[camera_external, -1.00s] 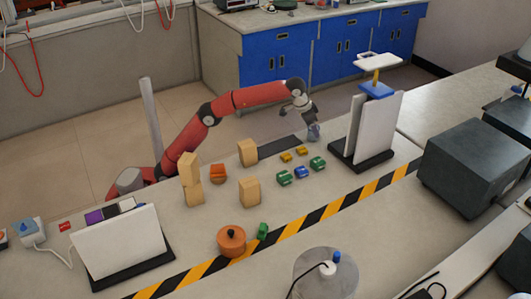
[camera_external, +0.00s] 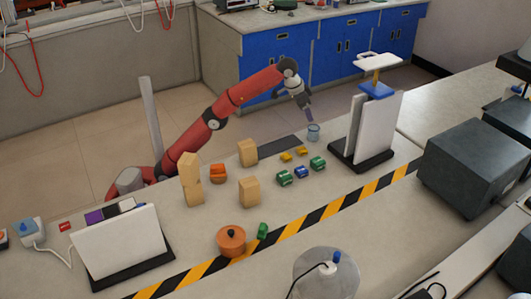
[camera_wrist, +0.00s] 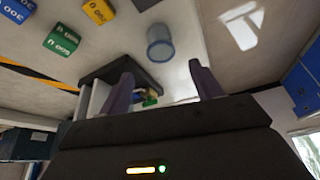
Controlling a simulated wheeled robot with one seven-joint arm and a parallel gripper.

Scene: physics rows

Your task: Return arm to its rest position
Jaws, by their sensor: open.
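My red arm reaches from the left over the bench (camera_external: 215,262). My gripper (camera_external: 309,118) is raised just above and behind a small bluish glass cup (camera_external: 314,131) near the white panel stand. In the wrist view my gripper's two purple-grey fingers (camera_wrist: 160,85) are spread apart with nothing between them. The cup (camera_wrist: 160,43) stands on the bench beyond the fingertips, apart from them.
White panels on a dark base (camera_external: 362,160) stand right of the cup. Green, blue and yellow weights (camera_external: 301,172), wooden blocks (camera_external: 249,191), an orange pot (camera_external: 231,241) and a black mat (camera_external: 279,147) are on the bench. Free room is above the bench.

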